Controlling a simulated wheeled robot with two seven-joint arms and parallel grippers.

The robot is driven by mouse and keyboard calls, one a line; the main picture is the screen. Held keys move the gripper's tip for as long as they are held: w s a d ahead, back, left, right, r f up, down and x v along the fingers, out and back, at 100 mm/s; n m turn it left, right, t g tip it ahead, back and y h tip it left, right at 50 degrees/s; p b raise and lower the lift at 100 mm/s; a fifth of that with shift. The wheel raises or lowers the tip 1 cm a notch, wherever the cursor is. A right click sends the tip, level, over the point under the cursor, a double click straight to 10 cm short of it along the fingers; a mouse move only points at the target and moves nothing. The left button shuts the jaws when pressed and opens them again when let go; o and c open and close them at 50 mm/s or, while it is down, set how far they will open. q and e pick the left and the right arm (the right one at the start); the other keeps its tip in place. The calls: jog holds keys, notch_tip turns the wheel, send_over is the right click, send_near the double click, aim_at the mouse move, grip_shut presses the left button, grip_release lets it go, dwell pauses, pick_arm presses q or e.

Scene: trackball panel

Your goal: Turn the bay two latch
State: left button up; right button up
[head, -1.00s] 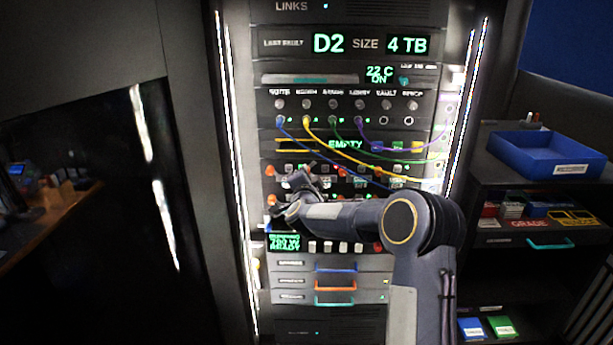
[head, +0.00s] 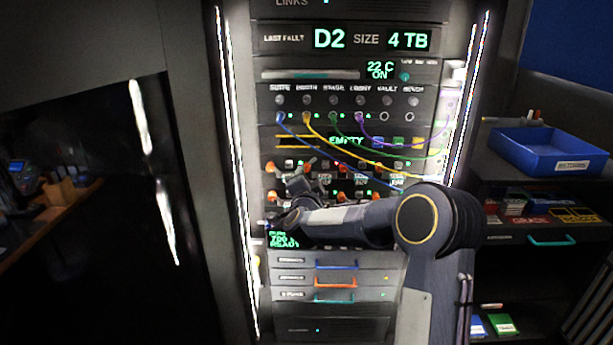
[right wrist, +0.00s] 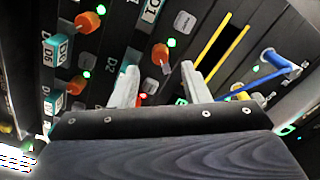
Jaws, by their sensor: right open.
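Orange latch knobs sit in two rows on the drive bays of the rack. My right gripper (right wrist: 160,76) is open, with one pale finger on each side and nothing held. I cannot tell whether a finger touches the knob. In the head view my right gripper (head: 300,186) is in front of the left part of the bay rows and hides some knobs. My left gripper is not in view.
Coloured cables (head: 345,150) hang above the bays. In the wrist view a blue handle or plug (right wrist: 280,60) is at the right. Drawers (head: 315,281) lie below. A blue tray (head: 550,150) is on the shelf at the right.

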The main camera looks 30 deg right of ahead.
jog(key=v, duration=0.3)
jog(key=shift+a, duration=0.1)
dwell(0.3)
